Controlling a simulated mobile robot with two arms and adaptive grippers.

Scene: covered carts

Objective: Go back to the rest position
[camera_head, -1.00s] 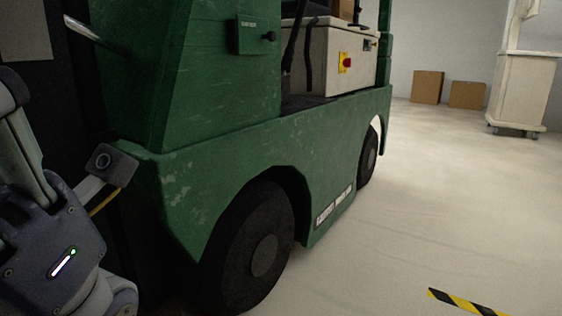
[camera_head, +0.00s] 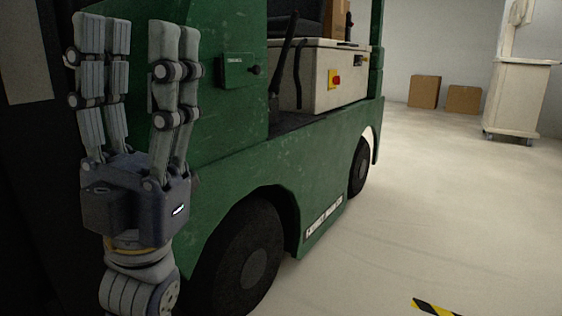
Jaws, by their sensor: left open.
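My left gripper (camera_head: 138,42) stands upright at the left of the head view, its grey fingers pointing up. The fingers are apart, with a gap between them and nothing in it. It is in front of the green cart (camera_head: 330,150), covering part of its left end; I cannot tell how far apart they are. My right gripper is not in view.
The green cart has black wheels (camera_head: 246,262) and a red-and-yellow switch (camera_head: 334,79). Two cardboard boxes (camera_head: 424,91) and a white wheeled stand (camera_head: 518,98) are at the back right. The pale floor (camera_head: 440,200) is mostly clear, with black-and-yellow tape (camera_head: 432,307) at the front.

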